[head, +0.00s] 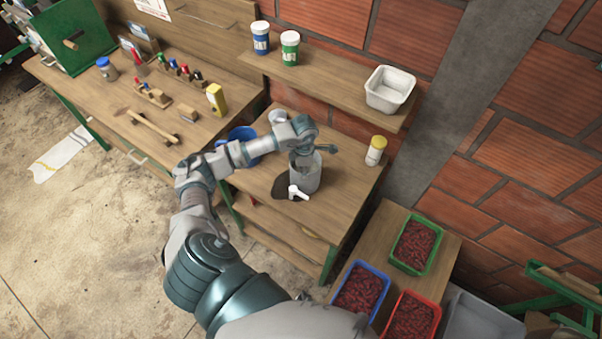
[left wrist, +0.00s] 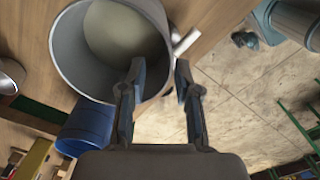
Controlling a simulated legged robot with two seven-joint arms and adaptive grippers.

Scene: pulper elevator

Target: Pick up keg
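The keg is a grey open-topped cylinder (head: 309,178) standing upright on the wooden table, with a white handle-like part (head: 297,192) at its lower front. In the left wrist view the keg (left wrist: 70,50) fills the upper left, mouth facing the camera, pale inside. My left gripper (head: 302,160) is over the keg's mouth in the head view. In the left wrist view its two fingers (left wrist: 158,68) are apart; one overlaps the keg's opening and the other is beyond the rim on the right. Contact with the wall cannot be told. My right gripper is not in view.
A blue container (head: 243,140) stands left of the keg, and a yellow-capped jar (head: 376,150) stands to the right. A shelf above holds a white tub (head: 390,88) and two jars. Crates of red fruit, including a green crate (head: 417,245), sit at lower right.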

